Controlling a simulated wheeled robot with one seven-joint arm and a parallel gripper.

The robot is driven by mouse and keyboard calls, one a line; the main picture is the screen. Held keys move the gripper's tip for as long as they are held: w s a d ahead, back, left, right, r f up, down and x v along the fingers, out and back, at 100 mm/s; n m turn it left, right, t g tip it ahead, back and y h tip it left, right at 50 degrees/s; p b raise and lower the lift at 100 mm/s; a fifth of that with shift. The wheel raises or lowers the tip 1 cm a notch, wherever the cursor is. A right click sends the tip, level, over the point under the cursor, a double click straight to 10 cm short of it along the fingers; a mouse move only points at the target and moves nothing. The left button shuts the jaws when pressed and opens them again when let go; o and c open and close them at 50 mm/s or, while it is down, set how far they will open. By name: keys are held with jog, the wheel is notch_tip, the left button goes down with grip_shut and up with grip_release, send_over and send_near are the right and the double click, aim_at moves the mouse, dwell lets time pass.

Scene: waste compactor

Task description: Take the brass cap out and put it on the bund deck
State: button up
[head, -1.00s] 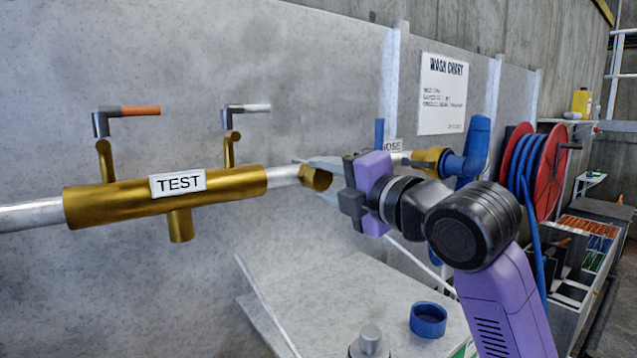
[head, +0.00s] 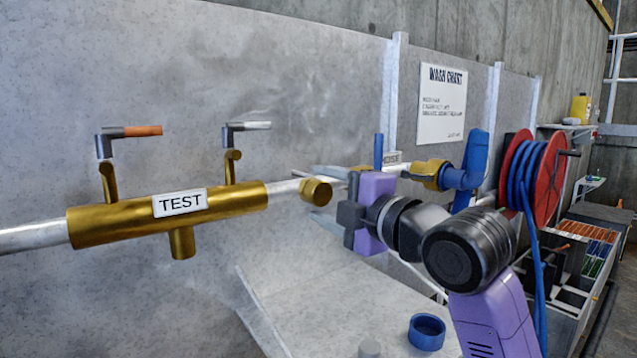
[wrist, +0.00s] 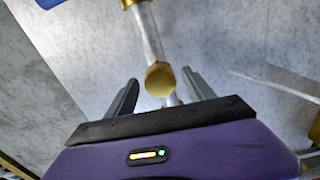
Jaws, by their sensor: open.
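The brass cap (head: 316,191) sits at the right end of the pale pipe that runs from the brass TEST manifold (head: 165,212). In the wrist view the cap (wrist: 160,79) shows its faceted end between my two fingertips, with a gap on each side. My gripper (head: 328,196) is open around or just in front of the cap; I cannot tell how deep the fingers reach. It holds nothing. A flat grey slab (head: 325,295), seemingly the bund deck, lies below the gripper.
A blue elbow fitting (head: 468,172) is right of my gripper, with a red hose reel (head: 546,180) beyond. A concrete wall (head: 300,70) stands close behind.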

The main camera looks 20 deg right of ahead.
jog(key=shift+m+p, duration=0.4)
jog(key=shift+m, duration=0.6)
jog(key=m+p, duration=0.2)
jog(key=m, duration=0.1)
jog(key=shift+r+p, duration=0.2)
jog(key=shift+p, duration=0.2)
jog(key=shift+f+m+p, duration=0.2)
jog(key=shift+m+p, duration=0.25)
jog(key=shift+m, duration=0.55)
jog(key=shift+r+m+p, duration=0.2)
jog(key=shift+m+p, duration=0.9)
jog(key=shift+p, duration=0.15)
jog(key=m+p, duration=0.2)
jog(key=shift+f+m, duration=0.15)
jog(key=shift+m, duration=0.25)
jog(key=m+p, duration=0.3)
jog(key=shift+m+p, duration=0.75)
jog(key=shift+m, duration=0.15)
jog(key=shift+f, duration=0.1)
